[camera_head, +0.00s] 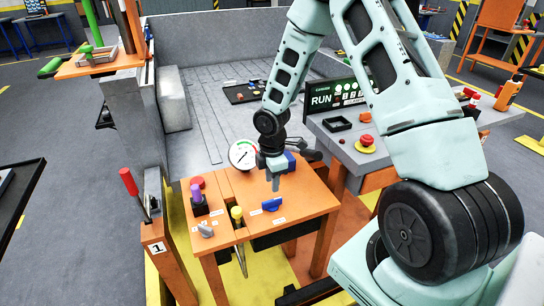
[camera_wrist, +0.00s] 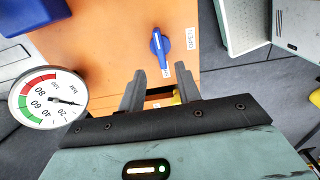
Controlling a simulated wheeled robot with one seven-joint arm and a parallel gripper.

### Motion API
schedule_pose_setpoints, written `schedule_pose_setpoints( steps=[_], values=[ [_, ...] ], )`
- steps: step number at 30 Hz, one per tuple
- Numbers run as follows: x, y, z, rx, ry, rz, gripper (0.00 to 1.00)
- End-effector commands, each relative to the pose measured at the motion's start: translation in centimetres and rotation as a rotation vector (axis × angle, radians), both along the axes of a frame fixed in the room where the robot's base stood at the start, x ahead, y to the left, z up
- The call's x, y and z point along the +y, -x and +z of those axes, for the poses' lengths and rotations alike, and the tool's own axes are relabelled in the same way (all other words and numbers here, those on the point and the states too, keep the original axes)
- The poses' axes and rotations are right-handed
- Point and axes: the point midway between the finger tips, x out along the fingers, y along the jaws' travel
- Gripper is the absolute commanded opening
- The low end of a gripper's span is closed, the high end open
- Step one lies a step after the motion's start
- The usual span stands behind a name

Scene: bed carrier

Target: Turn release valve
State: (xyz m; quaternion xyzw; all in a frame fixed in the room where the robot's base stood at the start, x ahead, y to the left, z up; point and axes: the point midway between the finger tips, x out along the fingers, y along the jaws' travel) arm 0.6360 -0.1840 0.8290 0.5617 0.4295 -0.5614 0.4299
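The likely release valve is a blue lever knob (camera_head: 272,204) on the front right of the orange panel table (camera_head: 300,205). In the wrist view the blue knob (camera_wrist: 159,44) has a white stripe and stands beyond my fingertips, roughly lengthwise in the picture. A label reading OPEN is to its right and another, partly hidden label is below it. My gripper (camera_head: 275,182) hangs above the table behind the knob. In the wrist view my gripper (camera_wrist: 158,80) has its two fingers apart with nothing between them.
A round pressure gauge (camera_head: 243,154) stands at the table's back; it also shows in the wrist view (camera_wrist: 47,100). A grey knob (camera_head: 205,230), yellow button (camera_head: 236,212), purple knob (camera_head: 196,194) and red button (camera_head: 197,182) sit to the left. A console (camera_head: 355,140) stands at the right.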

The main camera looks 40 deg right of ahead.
Motion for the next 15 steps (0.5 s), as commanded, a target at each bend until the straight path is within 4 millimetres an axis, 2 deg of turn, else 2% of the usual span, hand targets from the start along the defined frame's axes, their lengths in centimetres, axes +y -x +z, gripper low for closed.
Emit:
schedule_pose_setpoints(
  steps=[1,6,10,15],
  values=[
    [-0.1,-0.1,1.5,-0.006,0.002,-0.002,0.34],
    [-0.1,-0.1,5.2,-0.004,0.001,-0.003,0.34],
    [-0.1,-0.1,7.3,-0.004,0.001,-0.001,0.34],
    [0.0,0.0,8.8,-0.001,0.0,0.0,0.34]
  ],
)
